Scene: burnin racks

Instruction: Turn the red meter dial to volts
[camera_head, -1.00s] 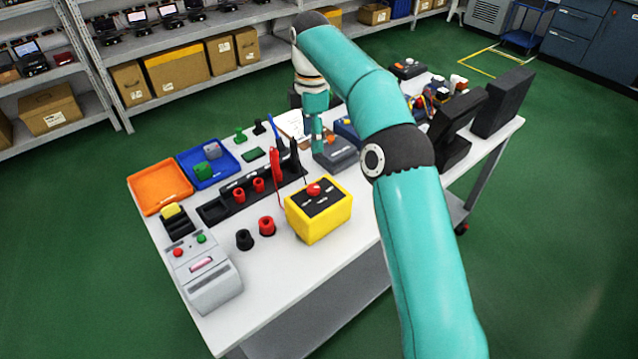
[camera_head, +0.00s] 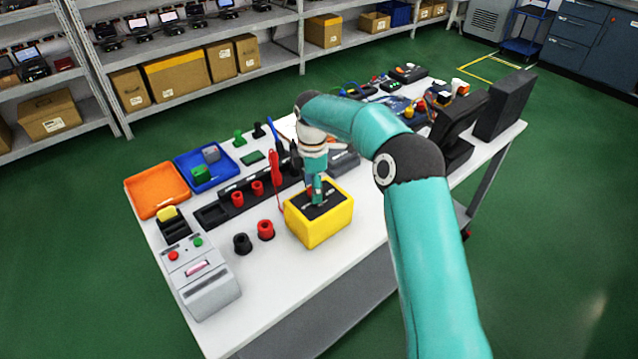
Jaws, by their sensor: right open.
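The yellow meter box (camera_head: 322,228) with a black top panel stands on the white bench, near its front middle. My right gripper (camera_head: 317,199) is open and points down over the black panel. Its fingers are at the red dial (camera_head: 309,190), of which only a small bit of red shows; the rest is hidden behind the gripper. I cannot tell whether the fingers touch the dial or which mark it points to. My left gripper is not in view.
Red (camera_head: 265,229) and black (camera_head: 242,243) cylinders stand left of the meter. Red and blue upright probes (camera_head: 275,170) rise just behind it. A grey box with buttons (camera_head: 207,285), an orange tray (camera_head: 157,192) and a blue tray (camera_head: 190,160) lie further left.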

